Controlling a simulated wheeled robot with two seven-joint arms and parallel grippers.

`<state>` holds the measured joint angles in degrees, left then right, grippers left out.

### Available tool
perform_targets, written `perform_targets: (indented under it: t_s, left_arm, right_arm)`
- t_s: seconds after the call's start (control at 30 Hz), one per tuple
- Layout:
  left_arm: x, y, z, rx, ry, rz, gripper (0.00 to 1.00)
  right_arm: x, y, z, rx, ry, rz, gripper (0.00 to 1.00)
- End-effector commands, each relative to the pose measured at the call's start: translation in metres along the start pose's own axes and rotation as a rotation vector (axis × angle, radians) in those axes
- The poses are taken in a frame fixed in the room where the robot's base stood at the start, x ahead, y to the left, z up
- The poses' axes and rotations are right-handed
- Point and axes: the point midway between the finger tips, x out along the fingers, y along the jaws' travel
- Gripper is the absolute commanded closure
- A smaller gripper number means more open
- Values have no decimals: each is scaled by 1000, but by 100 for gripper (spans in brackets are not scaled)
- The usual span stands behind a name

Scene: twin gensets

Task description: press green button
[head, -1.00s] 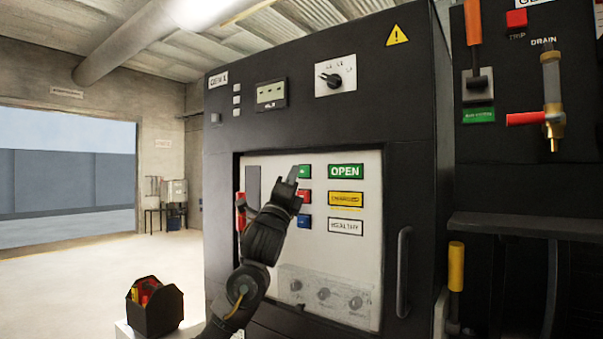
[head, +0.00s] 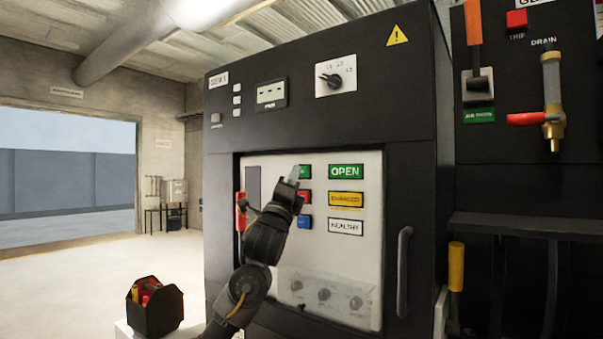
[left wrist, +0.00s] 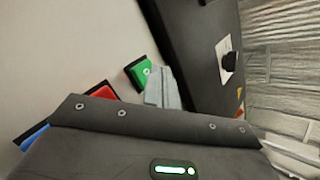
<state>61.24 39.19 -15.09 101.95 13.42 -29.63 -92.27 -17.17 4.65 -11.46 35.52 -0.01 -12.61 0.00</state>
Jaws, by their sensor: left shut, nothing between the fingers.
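The green button (head: 305,171) is the top one of a column on the white panel of the black cabinet, left of the green OPEN label (head: 346,171). My left gripper (head: 294,174) is shut and empty, its fingertips at the left edge of the green button and covering part of it. In the left wrist view the green button (left wrist: 139,72) lies right beside the grey fingertips (left wrist: 162,85). I cannot tell whether they touch it. My right gripper is not in view.
Below it are a red button (head: 305,196) and a blue button (head: 305,222). A red handle (head: 241,211) is at the panel's left. A vertical door handle (head: 403,271) stands out at right. A black tool box (head: 155,308) stands lower left.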

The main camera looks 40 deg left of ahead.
Motion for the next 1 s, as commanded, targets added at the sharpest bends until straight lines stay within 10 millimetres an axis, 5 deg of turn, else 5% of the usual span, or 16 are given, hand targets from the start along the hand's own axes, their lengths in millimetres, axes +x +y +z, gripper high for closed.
perform_targets:
  t_s: [1.0]
  left_arm:
    - [7, 5, -4, 0, 0, 1, 100]
  right_arm:
    - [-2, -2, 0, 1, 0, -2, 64]
